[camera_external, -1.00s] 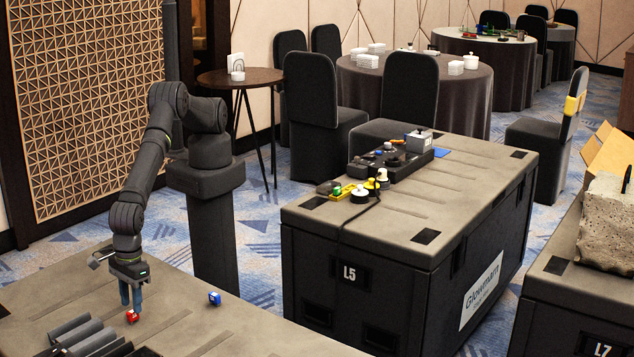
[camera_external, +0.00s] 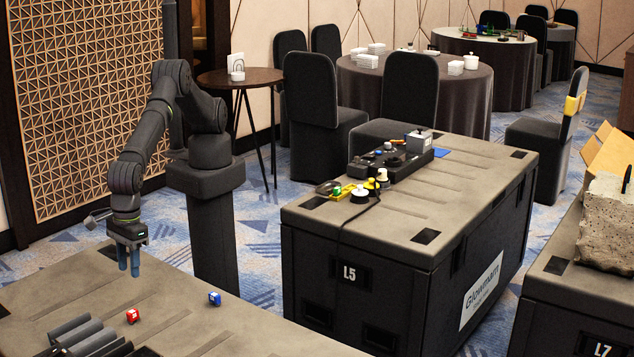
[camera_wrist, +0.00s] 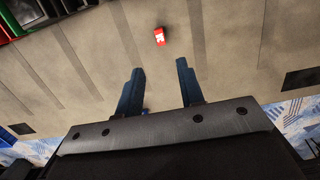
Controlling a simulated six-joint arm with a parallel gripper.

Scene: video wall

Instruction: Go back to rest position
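My gripper (camera_external: 129,262) is above the case top at the left in the external view, raised clear of the surface. In the wrist view my gripper (camera_wrist: 160,82) has its two blue fingers apart with nothing between them. A small red block (camera_external: 132,316) with a white mark lies on the case top, in front of and below the fingers. It also shows in the wrist view (camera_wrist: 159,37), beyond the fingertips. A small blue block (camera_external: 215,298) lies farther right on the same top.
Dark grey trays (camera_external: 80,335) sit at the near left of the case top (camera_external: 200,325). A second case labelled L5 (camera_external: 440,200) carries a black device (camera_external: 390,163) and small yellow parts. A round table (camera_external: 240,78) stands behind my arm. Space above the near case is clear.

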